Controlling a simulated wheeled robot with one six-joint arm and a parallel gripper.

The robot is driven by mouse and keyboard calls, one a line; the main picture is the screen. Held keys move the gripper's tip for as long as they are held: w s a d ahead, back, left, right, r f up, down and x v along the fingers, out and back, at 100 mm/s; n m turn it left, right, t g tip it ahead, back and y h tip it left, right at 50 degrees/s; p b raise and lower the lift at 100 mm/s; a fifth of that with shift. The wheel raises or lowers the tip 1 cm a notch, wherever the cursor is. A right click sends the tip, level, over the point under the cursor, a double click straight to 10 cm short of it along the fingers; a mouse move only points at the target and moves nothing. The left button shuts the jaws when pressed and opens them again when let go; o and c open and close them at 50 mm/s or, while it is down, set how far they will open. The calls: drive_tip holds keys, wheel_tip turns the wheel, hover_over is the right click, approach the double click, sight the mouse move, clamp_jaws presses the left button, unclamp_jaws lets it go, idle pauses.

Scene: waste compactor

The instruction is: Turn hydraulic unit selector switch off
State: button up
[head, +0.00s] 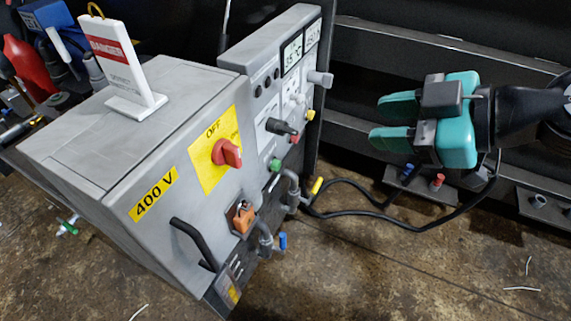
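A grey cabinet (120,130) marked "400 V" carries a red rotary knob (228,153) on a yellow plate (213,170) marked "OFF". Beside it, a taller grey control panel (268,60) has a black lever-like selector handle (281,127), which sticks out to the right. I cannot tell for certain which of the two is the hydraulic unit selector switch. The small markings around the black handle are too small to read. My gripper (379,121) is at the right, pointing left, with its teal fingers apart and nothing between them. It is clear of both controls.
The panel also has two displays (292,54), a grey knob (320,79) and green, red and yellow buttons. An orange-brown connector (243,216) and a black handle (195,240) protrude below the red knob. A "DANGER" sign (120,65) stands on the cabinet. Black hoses (385,213) cross the floor.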

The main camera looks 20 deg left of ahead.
sight(296, 133)
drive_tip(key=w+a+f+n+t+y+b, duration=0.1)
drive_tip(key=w+f+n+b, duration=0.1)
drive_tip(key=f+b, duration=0.3)
drive_tip(key=w+a+f+n+t+y+b, duration=0.1)
drive_tip(key=w+a+f+b, duration=0.1)
drive_tip(key=f, duration=0.4)
drive_tip(key=shift+t, duration=0.3)
drive_tip(key=x, duration=1.7)
drive_tip(key=shift+w+r+b, duration=0.1)
drive_tip(key=shift+w+b, duration=0.05)
drive_tip(key=shift+b, duration=0.2)
drive_tip(key=c, duration=0.6)
